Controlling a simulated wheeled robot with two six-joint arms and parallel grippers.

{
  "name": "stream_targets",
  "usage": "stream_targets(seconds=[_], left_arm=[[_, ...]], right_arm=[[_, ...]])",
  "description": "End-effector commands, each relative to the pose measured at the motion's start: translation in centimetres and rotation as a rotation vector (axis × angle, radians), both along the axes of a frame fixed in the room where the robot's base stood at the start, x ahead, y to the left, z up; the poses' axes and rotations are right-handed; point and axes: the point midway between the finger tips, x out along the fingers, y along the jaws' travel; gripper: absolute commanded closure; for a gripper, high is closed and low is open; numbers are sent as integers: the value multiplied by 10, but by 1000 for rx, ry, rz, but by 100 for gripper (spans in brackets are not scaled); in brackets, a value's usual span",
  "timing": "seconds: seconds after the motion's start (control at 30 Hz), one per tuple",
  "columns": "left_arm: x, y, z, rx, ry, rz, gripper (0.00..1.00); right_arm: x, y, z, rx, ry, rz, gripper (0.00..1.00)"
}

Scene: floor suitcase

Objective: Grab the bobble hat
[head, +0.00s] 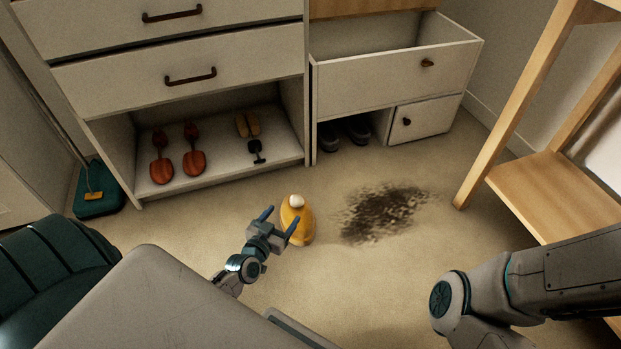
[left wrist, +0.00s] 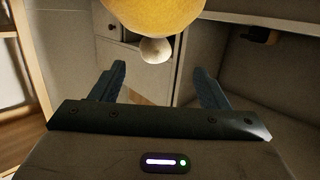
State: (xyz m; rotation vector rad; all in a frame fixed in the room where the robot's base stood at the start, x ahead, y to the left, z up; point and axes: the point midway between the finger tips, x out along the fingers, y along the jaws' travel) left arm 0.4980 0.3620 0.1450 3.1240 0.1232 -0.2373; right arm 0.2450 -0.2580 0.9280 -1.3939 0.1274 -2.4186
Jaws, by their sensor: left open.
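The bobble hat (head: 299,231) is yellow with a white bobble and stands on the carpet near the middle of the head view. In the left wrist view the hat (left wrist: 155,14) fills the top middle, its white bobble toward the fingers. My left gripper (head: 280,221) is open, just left of and in front of the hat in the head view. In the left wrist view its two blue fingers (left wrist: 158,74) are spread with nothing between them, and the bobble shows just beyond their tips. My right arm comes in at the lower right; its gripper is out of view.
A dark stain (head: 385,210) marks the carpet right of the hat. Behind stand white drawers with an open cubby holding wooden shoe trees (head: 194,155), and a pulled-out drawer (head: 385,75). A teal dustpan (head: 98,190) is at left, a wooden shelf stand (head: 555,190) at right.

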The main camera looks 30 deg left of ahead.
Motion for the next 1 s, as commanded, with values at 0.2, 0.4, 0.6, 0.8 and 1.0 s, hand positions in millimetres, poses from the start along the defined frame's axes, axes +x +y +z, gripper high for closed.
stream_targets(seconds=[0.2,0.4,0.6,0.8,1.0], left_arm=[[35,2,-6,0,-5,1,31],[52,3,-7,-1,-3,1,31],[77,0,-12,-2,-4,0,31],[101,1,-15,1,-2,0,31],[104,1,-14,0,-1,0,31]], right_arm=[[0,0,-11,-2,8,1,69],[2,0,-14,-4,17,4,69],[4,1,-21,-6,26,5,69],[5,1,-27,-8,37,7,69],[6,1,-26,-9,41,8,69]])
